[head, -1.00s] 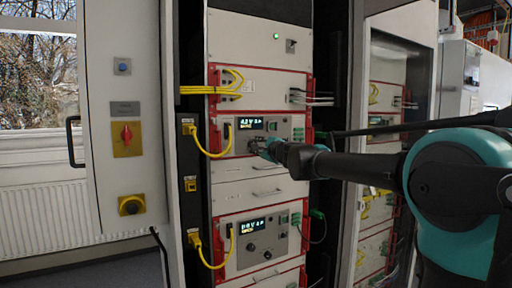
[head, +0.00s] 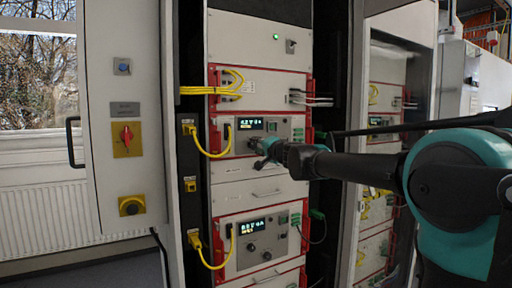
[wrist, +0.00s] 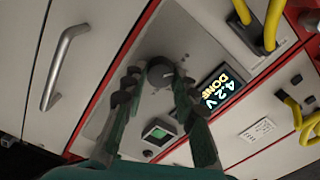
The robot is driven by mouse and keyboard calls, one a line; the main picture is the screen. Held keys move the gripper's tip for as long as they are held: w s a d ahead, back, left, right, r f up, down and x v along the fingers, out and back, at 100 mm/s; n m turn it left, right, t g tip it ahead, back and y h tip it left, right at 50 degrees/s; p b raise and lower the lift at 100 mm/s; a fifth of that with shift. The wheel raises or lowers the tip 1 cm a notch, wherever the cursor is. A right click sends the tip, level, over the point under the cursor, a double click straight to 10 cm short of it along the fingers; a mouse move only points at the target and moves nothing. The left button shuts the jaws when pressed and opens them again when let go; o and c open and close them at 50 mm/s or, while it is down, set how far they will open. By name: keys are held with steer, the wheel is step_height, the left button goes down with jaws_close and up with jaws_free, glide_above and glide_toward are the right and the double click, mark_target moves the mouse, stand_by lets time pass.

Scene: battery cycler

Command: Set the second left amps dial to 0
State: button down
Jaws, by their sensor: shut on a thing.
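The dial (wrist: 160,72) is a dark round knob with a pale pointer mark, on the grey front of the upper red-framed unit. In the wrist view the two fingers of my gripper (wrist: 160,80) stand on either side of it, and the gripper is shut on it. In the head view my gripper (head: 257,148) is at the upper unit's panel and hides the dial. The unit's display (head: 250,124) is lit; in the wrist view the display (wrist: 221,88) reads 4.2 V and DONE.
A lower unit has its own lit display (head: 253,226) and two knobs (head: 251,247). Yellow cables (head: 215,150) hang left of the panels. A silver drawer handle (wrist: 63,65) shows in the wrist view. A cabinet door (head: 128,190) stands open at left.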

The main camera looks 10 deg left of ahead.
steer(key=shift+n, duration=0.6)
steer(key=c, duration=1.2)
jaws_free()
steer(key=v, duration=1.2)
